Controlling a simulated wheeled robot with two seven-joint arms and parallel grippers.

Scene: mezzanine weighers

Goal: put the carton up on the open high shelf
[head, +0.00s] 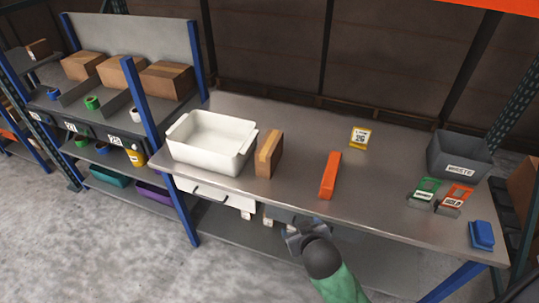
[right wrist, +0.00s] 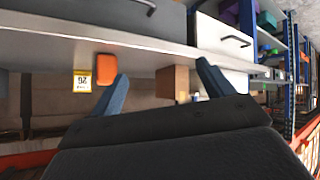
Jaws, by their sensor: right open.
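A brown carton (head: 270,154) stands upright on the steel bench (head: 300,184), just right of a white tub. In the right wrist view, which is turned over, the carton (right wrist: 172,83) shows beyond the fingers, nearer the right one. My right gripper (head: 303,232) is at the bench's front edge, in front of the drawers, to the right of the carton and nearer me. Its fingers (right wrist: 160,88) are spread and empty, not touching the carton. My left gripper is in neither view. Several similar cartons (head: 118,73) sit on the upper left rack shelf; no empty high shelf can be clearly made out.
The white tub (head: 211,142) stands left of the carton. An orange block (head: 330,176), a yellow sign (head: 360,137), a grey waste bin (head: 459,157) and a blue item (head: 482,235) are to the right. A white drawer (head: 222,196) hangs under the bench; blue posts (head: 157,148) edge the rack.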

